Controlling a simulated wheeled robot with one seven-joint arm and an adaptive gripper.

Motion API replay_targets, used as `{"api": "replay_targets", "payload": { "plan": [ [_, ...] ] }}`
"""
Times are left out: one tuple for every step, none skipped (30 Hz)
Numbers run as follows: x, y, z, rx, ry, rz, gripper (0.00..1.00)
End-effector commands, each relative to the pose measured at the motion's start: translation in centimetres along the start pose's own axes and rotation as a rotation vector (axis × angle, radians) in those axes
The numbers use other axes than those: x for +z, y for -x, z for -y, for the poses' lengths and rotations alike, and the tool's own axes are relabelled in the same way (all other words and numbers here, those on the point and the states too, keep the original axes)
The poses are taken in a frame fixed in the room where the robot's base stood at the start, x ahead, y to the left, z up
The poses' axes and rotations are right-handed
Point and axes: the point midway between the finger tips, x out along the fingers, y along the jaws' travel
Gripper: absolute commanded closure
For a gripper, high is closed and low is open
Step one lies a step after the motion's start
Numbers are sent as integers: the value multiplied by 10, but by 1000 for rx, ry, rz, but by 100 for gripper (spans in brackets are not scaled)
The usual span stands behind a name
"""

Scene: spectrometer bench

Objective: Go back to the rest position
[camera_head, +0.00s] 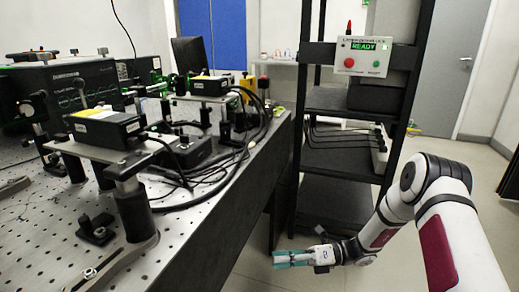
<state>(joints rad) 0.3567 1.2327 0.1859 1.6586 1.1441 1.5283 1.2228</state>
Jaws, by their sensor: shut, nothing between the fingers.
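My gripper (291,259) shows at the bottom middle of the head view, at the end of my white and dark red arm. It has teal fingers that point left, toward the side of the optical bench. The fingers are together and hold nothing. The gripper is below the bench top and in front of the black rack's lower part, apart from both as far as I can tell.
The perforated optical bench (60,240) with lasers, mounts and looped black cables fills the left. A black rack (338,160) stands at centre right, bearing a control box (361,57) that reads READY. Open floor shows at the bottom middle; a grey door (447,75) is behind.

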Motion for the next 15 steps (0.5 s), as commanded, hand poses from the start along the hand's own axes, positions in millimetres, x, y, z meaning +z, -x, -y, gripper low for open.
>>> {"api": "replay_targets", "payload": {
  "plan": [
    [10, -2, -20, -3, 68, -59, 100],
    [13, -3, -31, -3, 106, -93, 100],
    [17, -4, -45, -4, 157, -138, 100],
    [20, -4, -55, -4, 194, -171, 100],
    [22, -5, -66, -3, 231, -204, 100],
    [24, -6, -79, -2, 281, -248, 100],
    [26, -6, -90, 0, 318, -281, 100],
    [27, -7, -100, 2, 355, -315, 100],
    [28, -8, -114, 6, 403, -357, 100],
    [28, -8, -124, 8, 441, -389, 100],
    [28, -8, -135, 12, 477, -422, 100],
    [28, -8, -148, 16, 525, -466, 100],
    [28, -8, -158, 19, 561, -497, 100],
    [27, -8, -168, 24, 597, -530, 100],
    [26, -8, -182, 29, 646, -573, 100]
  ]
}}
